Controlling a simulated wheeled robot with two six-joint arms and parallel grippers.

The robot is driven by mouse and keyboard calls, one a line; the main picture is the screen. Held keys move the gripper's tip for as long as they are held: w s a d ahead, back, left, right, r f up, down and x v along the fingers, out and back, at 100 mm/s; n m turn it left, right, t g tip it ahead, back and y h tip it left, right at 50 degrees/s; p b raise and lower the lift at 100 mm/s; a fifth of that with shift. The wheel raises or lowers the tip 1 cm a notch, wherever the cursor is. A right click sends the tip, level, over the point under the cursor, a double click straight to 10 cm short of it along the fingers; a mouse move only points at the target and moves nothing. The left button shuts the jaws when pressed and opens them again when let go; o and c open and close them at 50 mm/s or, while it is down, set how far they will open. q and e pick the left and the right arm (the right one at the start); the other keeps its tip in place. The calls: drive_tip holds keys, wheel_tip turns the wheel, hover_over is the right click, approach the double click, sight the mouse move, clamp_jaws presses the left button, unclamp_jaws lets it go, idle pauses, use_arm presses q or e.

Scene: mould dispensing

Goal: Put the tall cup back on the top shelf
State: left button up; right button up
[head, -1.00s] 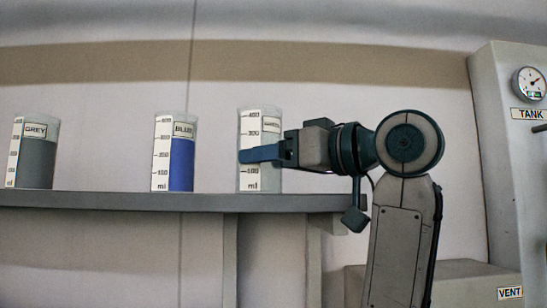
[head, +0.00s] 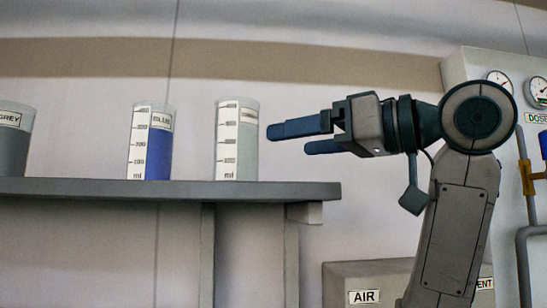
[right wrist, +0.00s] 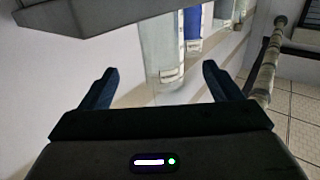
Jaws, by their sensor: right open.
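The tall cup, a clear cylinder with a white scale strip (head: 249,142), stands upright at the right end of the shelf (head: 110,190). Its lower part looks pale grey. It also shows in the right wrist view (right wrist: 160,50), beyond the gap between my fingers. My right gripper (head: 287,138) is to the right of the cup, apart from it, at about mid-cup height. Its two blue fingers are open with nothing between them, and point left at the cup. My left gripper is not in view.
A blue-filled cup (head: 159,155) and a grey-filled cup (head: 13,150), cut off by the picture edge, stand left on the same shelf. A wall panel with gauges (head: 536,92) and pipes is at the right. A box labelled AIR (head: 340,275) is below.

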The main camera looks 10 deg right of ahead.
drive_tip(key=shift+b+v, duration=0.3)
drive_tip(key=shift+v, duration=1.05)
